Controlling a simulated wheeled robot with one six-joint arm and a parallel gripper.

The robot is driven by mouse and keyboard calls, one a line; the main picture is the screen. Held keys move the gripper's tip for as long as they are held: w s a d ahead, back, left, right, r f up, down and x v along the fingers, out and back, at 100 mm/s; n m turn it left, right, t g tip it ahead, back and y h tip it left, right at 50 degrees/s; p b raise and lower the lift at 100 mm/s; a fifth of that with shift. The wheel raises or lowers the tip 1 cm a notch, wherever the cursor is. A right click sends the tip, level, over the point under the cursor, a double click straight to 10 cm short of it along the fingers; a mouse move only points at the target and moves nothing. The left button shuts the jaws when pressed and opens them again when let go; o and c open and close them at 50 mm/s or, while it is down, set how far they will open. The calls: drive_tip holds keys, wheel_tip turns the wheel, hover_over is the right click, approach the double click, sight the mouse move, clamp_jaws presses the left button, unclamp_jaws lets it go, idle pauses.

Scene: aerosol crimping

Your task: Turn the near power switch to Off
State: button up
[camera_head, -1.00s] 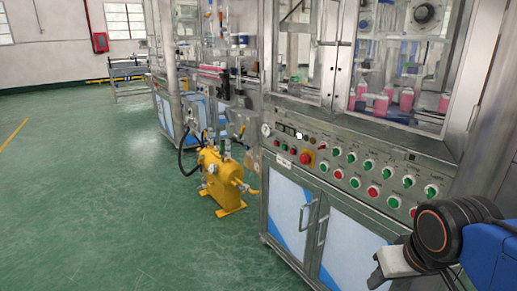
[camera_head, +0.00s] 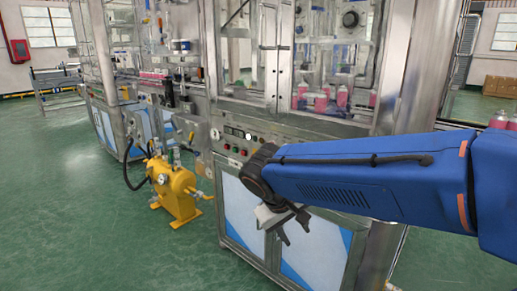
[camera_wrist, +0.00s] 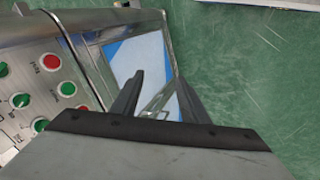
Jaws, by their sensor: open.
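The control panel (camera_head: 236,143) of the steel machine carries small knobs and buttons. I cannot tell which control is the near power switch; the labels are too small to read. In the wrist view, part of the panel (camera_wrist: 28,85) shows at the left, with red buttons (camera_wrist: 51,62) and green knobs (camera_wrist: 21,100). My gripper (camera_head: 295,229) is open and empty, in front of the cabinet doors and below the panel. Its two fingers (camera_wrist: 160,82) point towards a blue and white door in the wrist view.
A yellow pump unit (camera_head: 178,190) stands on the green floor left of the cabinet. Blue and white doors (camera_head: 242,212) are below the panel. Pink-filled bottles (camera_head: 321,102) stand behind the glass. The floor at the front left is clear.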

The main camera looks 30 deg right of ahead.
drive_tip(key=w+d+r+h, duration=0.2)
drive_tip(key=w+h, duration=0.1)
drive_tip(key=w, duration=0.3)
drive_tip(key=m+t+h, duration=0.1)
drive_tip(key=t+h, duration=0.4)
drive_tip(key=h, duration=0.4)
approach(270, 145)
drive_tip(key=x, duration=0.8)
drive_tip(key=shift+w+d+f, duration=0.25)
drive_tip(key=shift+w, duration=0.3)
clamp_jaws()
